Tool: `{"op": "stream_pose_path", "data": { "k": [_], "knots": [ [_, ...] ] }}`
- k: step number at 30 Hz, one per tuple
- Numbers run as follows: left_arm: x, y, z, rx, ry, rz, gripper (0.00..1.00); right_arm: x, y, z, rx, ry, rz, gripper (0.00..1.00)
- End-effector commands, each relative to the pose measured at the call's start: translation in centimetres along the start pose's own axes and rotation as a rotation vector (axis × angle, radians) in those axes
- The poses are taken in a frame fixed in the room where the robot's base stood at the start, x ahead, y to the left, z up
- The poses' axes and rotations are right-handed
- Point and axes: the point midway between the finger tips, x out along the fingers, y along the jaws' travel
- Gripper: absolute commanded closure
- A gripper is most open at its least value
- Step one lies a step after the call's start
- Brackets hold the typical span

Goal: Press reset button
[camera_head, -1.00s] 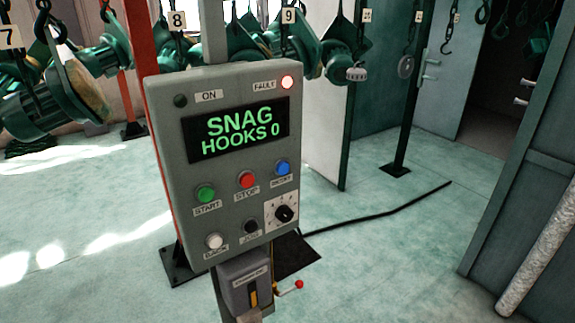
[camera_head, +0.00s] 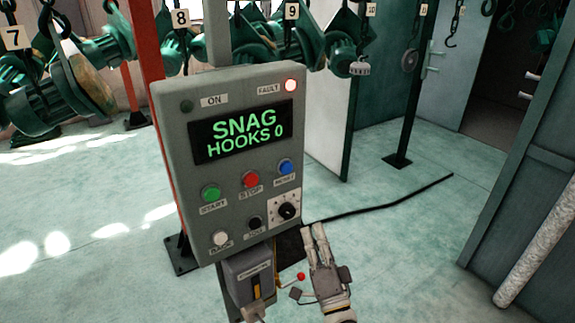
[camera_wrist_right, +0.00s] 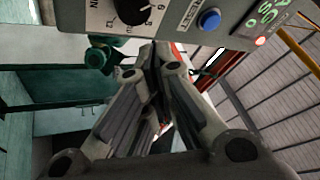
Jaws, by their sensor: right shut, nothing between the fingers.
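The grey control box (camera_head: 178,180) stands on a post in the middle of the head view. Its screen (camera_head: 243,132) reads "SNAG HOOKS 0", and the red FAULT lamp (camera_head: 291,86) is lit. The blue button (camera_head: 284,167), whose label looks like RESET, is at the right of the button row; it also shows in the right wrist view (camera_wrist_right: 209,19). My right gripper (camera_head: 314,230) is shut and empty, below and right of the blue button, apart from it. In the wrist view its fingertips (camera_wrist_right: 160,48) point toward the panel's edge. My left gripper is out of view.
The panel also has a green START button (camera_head: 211,193), a red STOP button (camera_head: 250,180), a white button (camera_head: 220,239) and a black dial (camera_head: 287,211). A switch box (camera_head: 250,275) and a red-tipped lever (camera_head: 300,277) sit below. Green hoists (camera_head: 50,100) hang behind.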

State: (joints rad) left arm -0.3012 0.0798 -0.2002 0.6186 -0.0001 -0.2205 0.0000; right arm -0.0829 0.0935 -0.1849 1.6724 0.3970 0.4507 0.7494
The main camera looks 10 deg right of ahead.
Motion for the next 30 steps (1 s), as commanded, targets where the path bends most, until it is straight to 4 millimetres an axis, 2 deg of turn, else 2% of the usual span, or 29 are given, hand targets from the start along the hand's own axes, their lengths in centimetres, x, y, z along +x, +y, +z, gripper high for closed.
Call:
{"op": "stream_pose_path", "data": {
  "k": [1, 3, 6, 10, 15, 25, 30],
  "knots": [
    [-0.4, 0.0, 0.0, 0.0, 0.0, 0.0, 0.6, 0.9, -2.2, -1.3, 0.034, 0.033, -0.044, 1.0],
    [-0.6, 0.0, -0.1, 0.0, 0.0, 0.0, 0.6, 1.6, -4.5, -2.8, 0.081, 0.073, -0.097, 1.0],
    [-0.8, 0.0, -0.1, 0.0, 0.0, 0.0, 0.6, 2.3, -7.3, -4.6, 0.135, 0.118, -0.162, 1.0],
    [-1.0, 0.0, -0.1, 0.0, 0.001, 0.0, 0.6, 2.7, -9.5, -6.2, 0.184, 0.154, -0.217, 1.0],
    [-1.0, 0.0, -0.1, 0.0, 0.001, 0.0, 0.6, 2.8, -10.5, -6.9, 0.206, 0.17, -0.243, 1.0],
    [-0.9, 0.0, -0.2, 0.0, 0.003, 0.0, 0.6, 2.9, -10.5, -6.8, 0.205, 0.17, -0.242, 1.0],
    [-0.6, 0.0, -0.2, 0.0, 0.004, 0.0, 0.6, 3.7, -10.2, -6.3, 0.206, 0.171, -0.243, 1.0]
  ]
}}
